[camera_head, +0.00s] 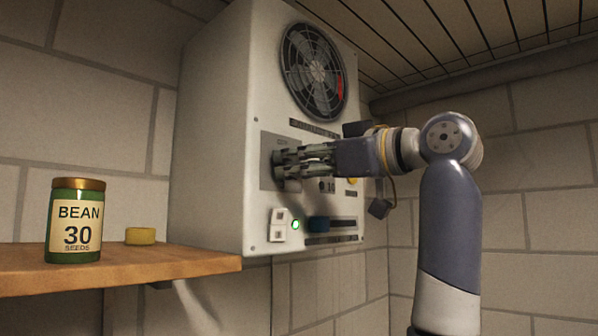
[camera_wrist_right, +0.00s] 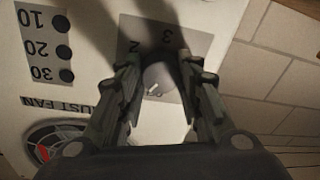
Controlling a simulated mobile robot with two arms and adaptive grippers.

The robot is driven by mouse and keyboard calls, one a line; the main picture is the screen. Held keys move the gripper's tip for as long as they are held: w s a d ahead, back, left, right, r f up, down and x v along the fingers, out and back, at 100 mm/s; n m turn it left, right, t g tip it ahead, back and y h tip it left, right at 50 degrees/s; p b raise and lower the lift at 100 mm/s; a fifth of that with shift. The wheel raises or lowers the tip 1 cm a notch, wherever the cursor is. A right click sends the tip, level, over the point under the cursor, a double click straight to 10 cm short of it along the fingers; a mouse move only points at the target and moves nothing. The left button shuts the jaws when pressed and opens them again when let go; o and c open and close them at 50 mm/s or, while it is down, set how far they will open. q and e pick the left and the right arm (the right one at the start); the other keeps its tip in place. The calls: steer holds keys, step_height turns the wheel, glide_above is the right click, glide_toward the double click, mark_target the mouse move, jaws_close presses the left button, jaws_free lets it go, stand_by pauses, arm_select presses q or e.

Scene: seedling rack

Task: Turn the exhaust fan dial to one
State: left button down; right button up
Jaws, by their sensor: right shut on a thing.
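The exhaust fan dial (camera_wrist_right: 158,76) is a round grey knob on a grey plate (camera_wrist_right: 190,47) of the white control box (camera_head: 215,130). In the right wrist view it sits between the two fingers of my right gripper (camera_wrist_right: 158,84), which is shut on it. A white mark on the knob points toward small lettering at its lower edge. The numerals 2 and 3 show on the plate; I cannot make out a 1. In the head view my right gripper (camera_head: 283,163) reaches the box from the right, and its fingers hide the dial. My left gripper is not in view.
A fan (camera_head: 313,72) is set in the box above the dial.

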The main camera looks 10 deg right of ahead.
steer(key=m+b, duration=0.2)
steer(key=m, duration=0.2)
steer(key=shift+t, duration=0.4)
steer(key=shift+m+b, duration=0.35)
steer(key=shift+m, duration=0.75)
steer(key=shift+s+r+m+h, duration=0.1)
steer(key=shift+r+m+h, duration=0.05)
steer(key=shift+m+h, duration=0.15)
steer(key=o, duration=1.1)
steer(key=shift+d, duration=0.1)
steer(key=v, duration=1.2)
